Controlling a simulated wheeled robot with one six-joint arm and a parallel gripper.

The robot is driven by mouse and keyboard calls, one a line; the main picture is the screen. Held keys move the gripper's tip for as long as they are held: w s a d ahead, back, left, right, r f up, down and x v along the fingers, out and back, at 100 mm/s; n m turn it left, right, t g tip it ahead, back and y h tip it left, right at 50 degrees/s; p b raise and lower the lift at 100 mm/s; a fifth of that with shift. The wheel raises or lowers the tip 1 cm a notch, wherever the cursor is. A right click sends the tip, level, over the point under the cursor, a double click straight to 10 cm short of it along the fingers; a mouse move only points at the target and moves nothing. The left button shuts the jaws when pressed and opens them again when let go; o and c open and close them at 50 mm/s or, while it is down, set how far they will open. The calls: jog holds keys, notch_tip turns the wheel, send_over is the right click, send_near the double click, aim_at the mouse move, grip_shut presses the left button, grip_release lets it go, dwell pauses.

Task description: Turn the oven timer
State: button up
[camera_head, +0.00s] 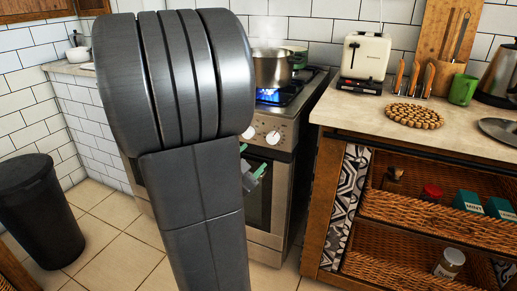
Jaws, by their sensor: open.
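The oven (258,232) stands in the middle, partly hidden behind my large grey arm. Two round knobs show on its steel front panel, a left knob (248,132) and a right knob (273,137). I cannot tell which control is the timer; the panel's left part is hidden by my arm. My gripper (252,161) shows just right of my arm, with green on its fingers. It is open and appears empty, below the two knobs in the picture and in front of the oven door's upper part. I see no contact with a knob.
A steel pot (271,68) sits on the hob near a blue flame (271,97). A wooden counter (335,107) with a toaster (364,57) and wicker drawers (420,219) stands right. A black bin (40,210) stands left. Tiled floor (112,238) is clear between bin and oven.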

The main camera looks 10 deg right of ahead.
aim_at(271, 139)
jog(key=shift+v, duration=0.9)
jog(key=shift+d, duration=0.1)
jog(key=b+x, duration=0.3)
jog(key=x, duration=1)
jog(key=shift+w+d, duration=0.1)
jog(key=shift+w, duration=0.2)
jog(key=shift+w+d+r, duration=0.1)
jog(key=shift+n, duration=0.3)
